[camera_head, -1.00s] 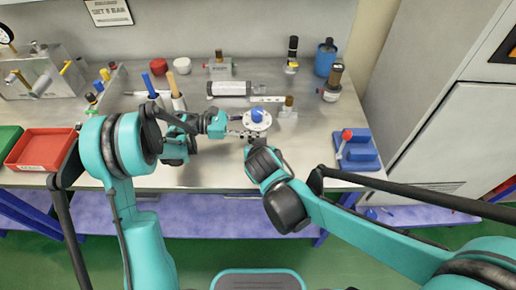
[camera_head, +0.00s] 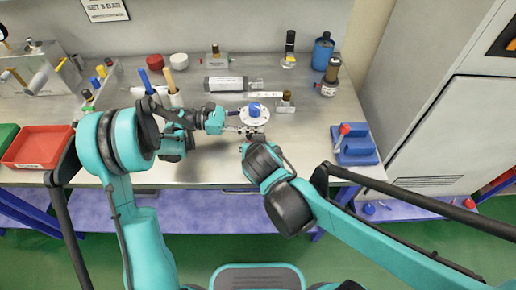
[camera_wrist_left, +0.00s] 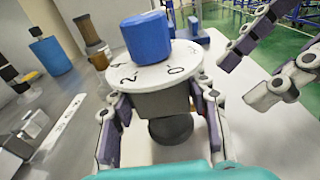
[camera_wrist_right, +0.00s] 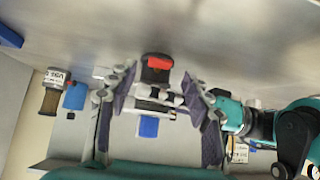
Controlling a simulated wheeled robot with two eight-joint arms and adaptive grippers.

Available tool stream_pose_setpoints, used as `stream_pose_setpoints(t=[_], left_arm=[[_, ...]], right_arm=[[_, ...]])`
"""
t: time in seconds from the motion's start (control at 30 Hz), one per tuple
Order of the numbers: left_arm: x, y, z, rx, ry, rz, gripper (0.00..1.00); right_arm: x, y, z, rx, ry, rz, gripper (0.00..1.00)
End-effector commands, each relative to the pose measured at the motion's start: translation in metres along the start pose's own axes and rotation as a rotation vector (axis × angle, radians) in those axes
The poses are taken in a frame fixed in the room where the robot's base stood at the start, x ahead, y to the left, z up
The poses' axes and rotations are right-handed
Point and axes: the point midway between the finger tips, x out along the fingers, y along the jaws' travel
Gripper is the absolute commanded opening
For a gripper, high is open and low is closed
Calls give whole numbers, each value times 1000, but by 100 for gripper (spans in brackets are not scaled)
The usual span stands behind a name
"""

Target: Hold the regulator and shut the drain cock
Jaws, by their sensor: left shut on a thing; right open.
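The regulator is a white numbered dial disc (camera_head: 262,118) with a blue knob (camera_head: 254,107) on top. In the left wrist view the dial (camera_wrist_left: 150,72) sits above a dark square body with a dark rounded part below. My left gripper (camera_head: 230,128) is shut on this body, its fingers (camera_wrist_left: 160,125) on either side. My right gripper (camera_head: 254,134) is open at the regulator's near side. In the right wrist view a red and black piece (camera_wrist_right: 158,64), apparently the drain cock, shows between and beyond its open fingers (camera_wrist_right: 157,85); I cannot tell whether they touch it.
A blue block with a red-knobbed lever (camera_head: 355,148) stands at the table's right. A small fitting (camera_head: 286,102) stands close right of the regulator. A clear cylinder (camera_head: 227,83) lies behind. A red tray (camera_head: 38,148) is at the left. The front middle of the table is clear.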

Motion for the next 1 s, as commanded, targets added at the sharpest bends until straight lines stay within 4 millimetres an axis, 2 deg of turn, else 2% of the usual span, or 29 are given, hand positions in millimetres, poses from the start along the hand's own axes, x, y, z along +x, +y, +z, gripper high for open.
stream_pose_setpoints(t=[0.2, 0.43, 0.63, 1.0], left_arm=[[0, 0, -1, 0, 2, 1, 21], [0, 0, -1, 0, 2, 1, 21], [0, 0, -1, 0, 2, 1, 21], [0, 0, -1, 0, 2, 1, 21]], right_arm=[[-41, 0, 1, -1, -1, -1, 50], [-73, 0, 0, -1, -1, -1, 50], [-84, 0, 1, 0, -1, 0, 50], [-84, 0, 0, 1, -1, 0, 50]])
